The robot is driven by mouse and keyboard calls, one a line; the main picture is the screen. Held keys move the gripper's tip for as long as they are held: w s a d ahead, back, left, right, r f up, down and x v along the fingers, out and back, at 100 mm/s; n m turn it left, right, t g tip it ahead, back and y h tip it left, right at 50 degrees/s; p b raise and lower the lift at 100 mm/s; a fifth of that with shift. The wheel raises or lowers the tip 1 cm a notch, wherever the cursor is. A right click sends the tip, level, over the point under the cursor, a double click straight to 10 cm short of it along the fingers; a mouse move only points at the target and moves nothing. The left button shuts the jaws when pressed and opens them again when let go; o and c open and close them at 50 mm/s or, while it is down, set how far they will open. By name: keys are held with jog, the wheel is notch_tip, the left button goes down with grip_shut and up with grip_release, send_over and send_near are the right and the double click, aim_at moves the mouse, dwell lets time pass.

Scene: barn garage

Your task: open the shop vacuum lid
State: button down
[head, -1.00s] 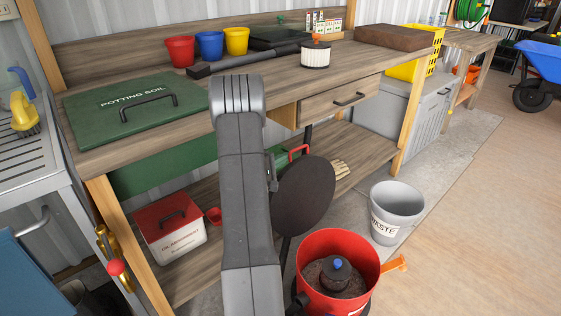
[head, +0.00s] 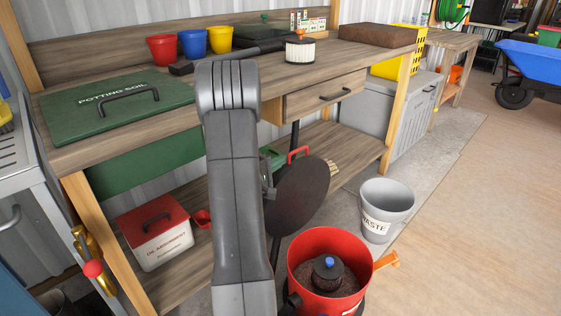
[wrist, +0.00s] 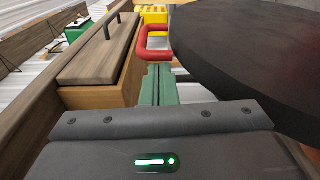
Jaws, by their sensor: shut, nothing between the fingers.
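The shop vacuum's red drum (head: 309,289) stands on the floor at the bottom of the head view, its top uncovered. A dark filter with a blue cap (head: 328,270) shows inside. The round black lid (head: 303,193) stands raised and steeply tilted above and behind the drum. In the wrist view the lid (wrist: 250,60) fills the upper right. A red loop handle (head: 299,152) shows at the lid's upper edge; it is also in the wrist view (wrist: 143,42). My gripper (wrist: 158,75) is shut and empty, just left of the lid. My arm partly hides it in the head view.
The wooden workbench (head: 75,156) with a drawer (head: 318,98) runs behind the lid. A red-lidded box (head: 153,235) sits on its lower shelf. A grey waste bucket (head: 387,212) stands right of the drum. The floor (head: 470,240) further right is open.

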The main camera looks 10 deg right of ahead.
jog(key=p+v, duration=0.2)
jog(key=v, duration=1.1)
jog(key=shift+d, duration=0.1)
jog(key=b+x, duration=0.2)
jog(key=x, duration=1.1)
jog(key=shift+w+d, duration=0.3)
jog(key=shift+a, duration=0.1)
